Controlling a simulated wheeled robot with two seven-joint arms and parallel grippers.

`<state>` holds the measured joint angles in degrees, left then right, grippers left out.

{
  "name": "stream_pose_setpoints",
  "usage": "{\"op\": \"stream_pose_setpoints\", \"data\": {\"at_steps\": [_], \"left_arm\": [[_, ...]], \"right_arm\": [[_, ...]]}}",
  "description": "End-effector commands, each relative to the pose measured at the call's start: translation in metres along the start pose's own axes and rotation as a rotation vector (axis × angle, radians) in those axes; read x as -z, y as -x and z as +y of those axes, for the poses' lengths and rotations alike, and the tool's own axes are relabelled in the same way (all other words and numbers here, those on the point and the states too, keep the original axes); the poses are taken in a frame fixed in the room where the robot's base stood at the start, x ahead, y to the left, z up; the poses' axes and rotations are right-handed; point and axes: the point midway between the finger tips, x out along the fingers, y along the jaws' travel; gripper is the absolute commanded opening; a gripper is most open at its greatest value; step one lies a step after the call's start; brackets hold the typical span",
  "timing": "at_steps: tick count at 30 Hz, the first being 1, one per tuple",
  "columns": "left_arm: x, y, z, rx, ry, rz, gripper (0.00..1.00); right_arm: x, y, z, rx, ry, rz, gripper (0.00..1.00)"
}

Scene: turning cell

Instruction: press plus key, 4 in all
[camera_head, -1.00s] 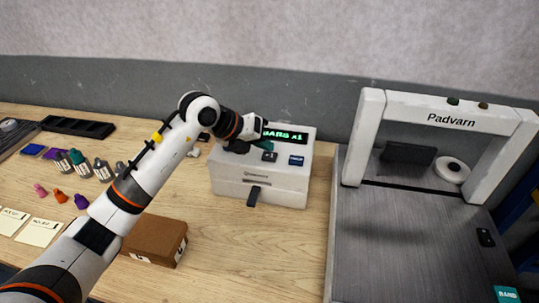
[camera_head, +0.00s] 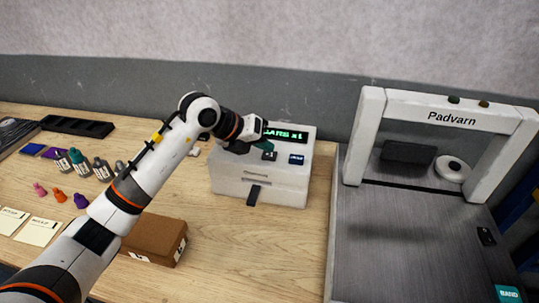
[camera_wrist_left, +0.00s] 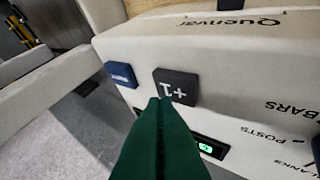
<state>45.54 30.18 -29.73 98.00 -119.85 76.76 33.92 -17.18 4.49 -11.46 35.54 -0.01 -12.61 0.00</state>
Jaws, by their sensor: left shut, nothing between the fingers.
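The plus key is a dark square key marked "+1" (camera_wrist_left: 176,87) on the top of a white box-shaped machine (camera_head: 232,181); it also shows in the head view (camera_head: 269,156). My left gripper (camera_wrist_left: 160,102) has its green fingers shut with nothing between them. Its tips are at the edge of the plus key; I cannot tell whether they touch it. In the head view the left gripper (camera_head: 264,147) is just behind the key. The green display (camera_head: 286,135) reads about "BARS x1", its left part hidden by the gripper. My right gripper is not in view.
A blue key (camera_wrist_left: 121,74) sits beside the plus key. A brown box (camera_head: 153,242) lies in front of the machine. Bottles (camera_head: 100,169) and small coloured pieces stand at left. A grey machine marked "Padvarn" (camera_head: 452,119) stands at right.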

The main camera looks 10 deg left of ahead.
Motion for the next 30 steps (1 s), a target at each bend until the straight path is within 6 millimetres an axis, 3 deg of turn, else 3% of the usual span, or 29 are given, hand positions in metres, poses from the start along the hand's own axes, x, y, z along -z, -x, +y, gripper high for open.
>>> {"op": "stream_pose_setpoints", "data": {"at_steps": [30], "left_arm": [[-0.005,-0.007,-0.0054,0.0,0.0,0.001,0.0]], "right_arm": [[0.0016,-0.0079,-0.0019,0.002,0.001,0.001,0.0]]}}
